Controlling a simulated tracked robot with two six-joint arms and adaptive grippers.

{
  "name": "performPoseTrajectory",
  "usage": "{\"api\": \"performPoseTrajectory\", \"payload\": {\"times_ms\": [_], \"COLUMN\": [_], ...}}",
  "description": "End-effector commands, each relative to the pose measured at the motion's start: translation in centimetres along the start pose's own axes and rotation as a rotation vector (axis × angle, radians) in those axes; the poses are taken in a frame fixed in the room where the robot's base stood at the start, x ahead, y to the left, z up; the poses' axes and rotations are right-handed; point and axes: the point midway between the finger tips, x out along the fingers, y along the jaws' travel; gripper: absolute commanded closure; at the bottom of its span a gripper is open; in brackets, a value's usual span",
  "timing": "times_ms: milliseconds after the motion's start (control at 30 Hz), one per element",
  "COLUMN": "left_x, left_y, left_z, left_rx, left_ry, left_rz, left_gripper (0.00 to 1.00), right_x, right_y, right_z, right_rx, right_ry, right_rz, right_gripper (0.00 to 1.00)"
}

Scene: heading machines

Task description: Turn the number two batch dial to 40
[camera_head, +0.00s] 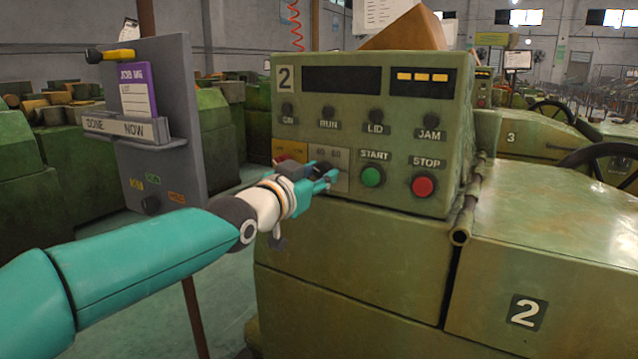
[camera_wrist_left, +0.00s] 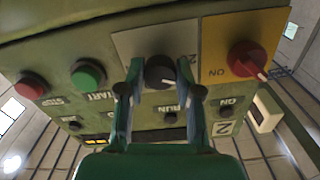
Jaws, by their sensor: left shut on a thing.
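The number two machine's green control box (camera_head: 370,130) carries a black batch dial on a grey plate (camera_head: 341,182). In the head view the dial is largely hidden by my left gripper (camera_head: 325,177). In the left wrist view the black dial (camera_wrist_left: 160,73) sits between the two fingers of my left gripper (camera_wrist_left: 160,85), which is shut on it. A white pointer mark shows on the dial. My right gripper is not in view.
A green START button (camera_head: 372,176) and a red STOP button (camera_head: 423,186) are right of the dial. A red switch on a yellow plate (camera_wrist_left: 247,60) is on its other side. A grey board (camera_head: 160,120) with a purple card stands at left.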

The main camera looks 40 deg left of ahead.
Motion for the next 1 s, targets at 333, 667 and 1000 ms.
{"api": "performPoseTrajectory", "payload": {"times_ms": [333,667,1000], "left_x": [0.02,0.03,0.04], "left_y": [0.06,0.09,0.14], "left_z": [0.11,0.12,0.16], "left_rx": [0.316,0.514,0.575], "left_ry": [-0.001,-0.003,-0.003], "left_rz": [0.002,0.004,0.006], "left_gripper": [1.0,1.0,1.0], "right_x": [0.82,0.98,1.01], "right_y": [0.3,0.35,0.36], "right_z": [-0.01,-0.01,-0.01], "right_rx": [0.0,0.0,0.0], "right_ry": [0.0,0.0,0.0], "right_rz": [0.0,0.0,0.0], "right_gripper": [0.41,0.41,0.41]}}
